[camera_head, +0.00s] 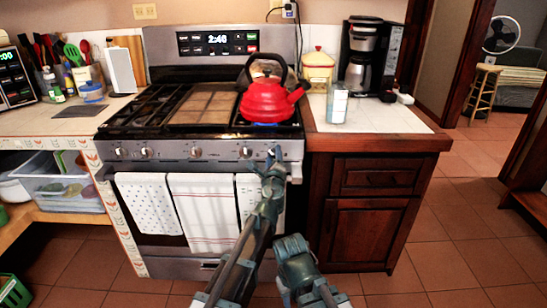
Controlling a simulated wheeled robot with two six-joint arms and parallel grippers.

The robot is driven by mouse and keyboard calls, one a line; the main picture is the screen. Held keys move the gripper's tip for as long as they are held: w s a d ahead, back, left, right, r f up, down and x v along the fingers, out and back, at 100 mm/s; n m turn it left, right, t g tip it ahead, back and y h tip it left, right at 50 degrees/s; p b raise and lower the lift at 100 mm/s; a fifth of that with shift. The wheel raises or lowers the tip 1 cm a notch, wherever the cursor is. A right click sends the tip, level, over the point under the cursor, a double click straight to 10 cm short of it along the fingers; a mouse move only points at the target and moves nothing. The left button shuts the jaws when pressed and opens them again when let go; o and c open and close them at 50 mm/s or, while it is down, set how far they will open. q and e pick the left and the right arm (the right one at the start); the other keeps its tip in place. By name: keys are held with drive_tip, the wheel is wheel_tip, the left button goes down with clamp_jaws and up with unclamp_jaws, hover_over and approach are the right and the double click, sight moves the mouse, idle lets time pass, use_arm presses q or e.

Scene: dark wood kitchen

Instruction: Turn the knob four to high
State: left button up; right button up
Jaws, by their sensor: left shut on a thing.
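The stove's front panel (175,153) carries a row of silver knobs. Several show uncovered, including one (196,152) at mid-panel and one (245,152) just left of my left gripper. My left gripper (273,157) reaches up to the right end of the panel and is shut on the rightmost knob, which its fingers mostly hide. I cannot read the knob's pointer or the panel marks.
A red kettle (265,100) stands on the right burner, with a blue glow under it. Towels (205,212) hang on the oven handle below the knobs. A wooden cabinet (368,205) stands right of the stove. The floor in front right is clear.

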use_arm(q)
drive_tip(key=shift+n, duration=0.5)
drive_tip(key=o, duration=1.4)
drive_tip(key=shift+s, duration=0.2)
